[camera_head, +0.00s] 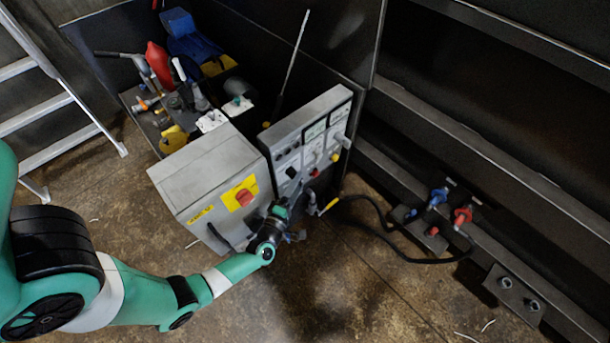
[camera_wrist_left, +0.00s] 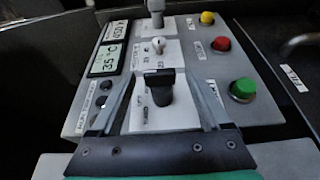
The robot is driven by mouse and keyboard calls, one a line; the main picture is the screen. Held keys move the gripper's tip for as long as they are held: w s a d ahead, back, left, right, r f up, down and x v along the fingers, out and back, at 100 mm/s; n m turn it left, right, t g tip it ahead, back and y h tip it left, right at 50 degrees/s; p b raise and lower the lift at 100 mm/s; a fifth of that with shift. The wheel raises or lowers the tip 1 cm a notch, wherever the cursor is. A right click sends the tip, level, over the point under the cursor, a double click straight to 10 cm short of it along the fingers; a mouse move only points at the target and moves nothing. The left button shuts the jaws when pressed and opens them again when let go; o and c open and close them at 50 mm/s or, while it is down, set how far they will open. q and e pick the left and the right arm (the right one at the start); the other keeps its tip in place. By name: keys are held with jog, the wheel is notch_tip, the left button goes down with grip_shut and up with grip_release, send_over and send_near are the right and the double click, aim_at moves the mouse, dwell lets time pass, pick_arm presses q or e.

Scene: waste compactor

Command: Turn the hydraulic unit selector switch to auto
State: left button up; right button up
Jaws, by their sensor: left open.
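The grey control panel (camera_head: 318,135) stands upright beside a grey cabinet. In the left wrist view a black selector switch (camera_wrist_left: 160,86) sits on a white plate low on the panel; its label is too small to read. A smaller grey-white switch (camera_wrist_left: 158,46) and a grey knob (camera_wrist_left: 156,12) sit farther up the panel. My left gripper (camera_head: 280,206) is at the panel's lower end. In the left wrist view its open fingers (camera_wrist_left: 163,100) lie on either side of the black switch, with a gap visible on each side. My right gripper is not in view.
Green (camera_wrist_left: 243,89), red (camera_wrist_left: 221,44) and yellow (camera_wrist_left: 207,18) buttons sit right of the switches, a display (camera_wrist_left: 107,60) left. The grey cabinet (camera_head: 205,170) has a red switch (camera_head: 244,197). Black hoses (camera_head: 385,222) run right; a ladder (camera_head: 50,105) stands left.

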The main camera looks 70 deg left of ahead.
pick_arm(q)
jog(key=b+x, duration=0.1)
jog(key=x, duration=0.4)
grip_shut()
jog(key=shift+s+d+f+m+g+h+p, duration=0.15)
jog(key=shift+f+m+g+h+p, duration=0.55)
jog(key=shift+p, duration=2.1)
jog(key=shift+s+m+g+h+p, duration=0.15)
jog(key=shift+g+h+p, duration=0.6)
jog(key=shift+g+p, duration=1.55)
jog(key=shift+s+d+f+m+g+h+p, duration=0.1)
jog(key=shift+f+m+g+h+p, duration=0.45)
jog(key=shift+p, duration=2.8)
jog(key=shift+r+h, duration=0.2)
jog(key=shift+h, duration=0.1)
